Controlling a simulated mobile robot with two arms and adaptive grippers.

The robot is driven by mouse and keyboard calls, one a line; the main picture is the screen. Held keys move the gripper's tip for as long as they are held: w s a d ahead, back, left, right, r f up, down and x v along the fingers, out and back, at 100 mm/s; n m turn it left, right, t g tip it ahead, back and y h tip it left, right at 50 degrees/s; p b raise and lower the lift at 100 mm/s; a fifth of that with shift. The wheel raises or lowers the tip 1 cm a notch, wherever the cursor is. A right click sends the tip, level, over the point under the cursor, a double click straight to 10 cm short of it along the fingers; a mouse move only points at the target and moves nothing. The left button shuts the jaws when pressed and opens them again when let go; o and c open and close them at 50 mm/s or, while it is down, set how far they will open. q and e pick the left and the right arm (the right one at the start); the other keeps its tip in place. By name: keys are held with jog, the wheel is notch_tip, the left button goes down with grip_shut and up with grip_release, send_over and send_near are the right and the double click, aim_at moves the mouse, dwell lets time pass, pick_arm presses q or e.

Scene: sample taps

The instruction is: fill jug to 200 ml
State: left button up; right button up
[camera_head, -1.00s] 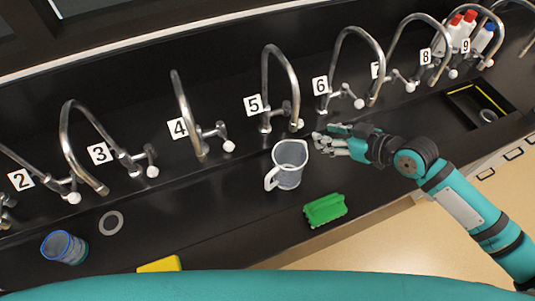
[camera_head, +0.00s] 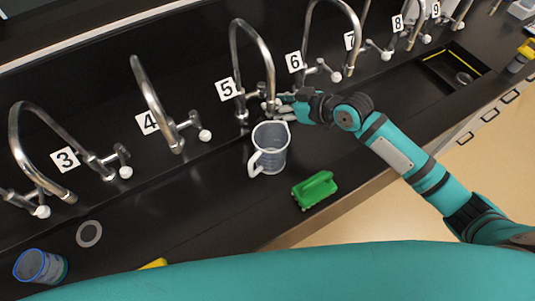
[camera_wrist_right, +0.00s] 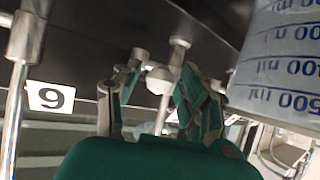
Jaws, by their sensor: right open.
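The clear jug (camera_head: 268,150) stands upright on the black bench under the spout of tap 5 (camera_head: 258,50), with its handle to the lower left. I see no water stream, and cannot tell whether it holds any liquid. In the right wrist view the jug (camera_wrist_right: 285,65) is at the upper right, its ml marks upside down. My right gripper (camera_head: 282,105) is at tap 5's valve, behind the jug. In the right wrist view my gripper (camera_wrist_right: 160,85) is open, its fingers on either side of a round white knob (camera_wrist_right: 159,80). Contact is unclear. My left gripper is out of view.
A green brush or sponge (camera_head: 315,190) lies right of the jug. A blue-rimmed cup (camera_head: 41,266) and a grey ring (camera_head: 89,234) are at the left. Other numbered taps line the back. A sunken basin (camera_head: 440,68) is at the right.

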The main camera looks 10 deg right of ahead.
jog(key=shift+w+a, duration=0.1)
dwell(0.3)
jog(key=shift+s+d+r+p, duration=0.25)
jog(key=shift+d+p, duration=0.05)
jog(key=shift+p, duration=0.1)
jog(key=p+v, duration=0.3)
jog(key=v, duration=0.4)
jog(key=shift+p, duration=0.35)
jog(key=shift+f, duration=0.1)
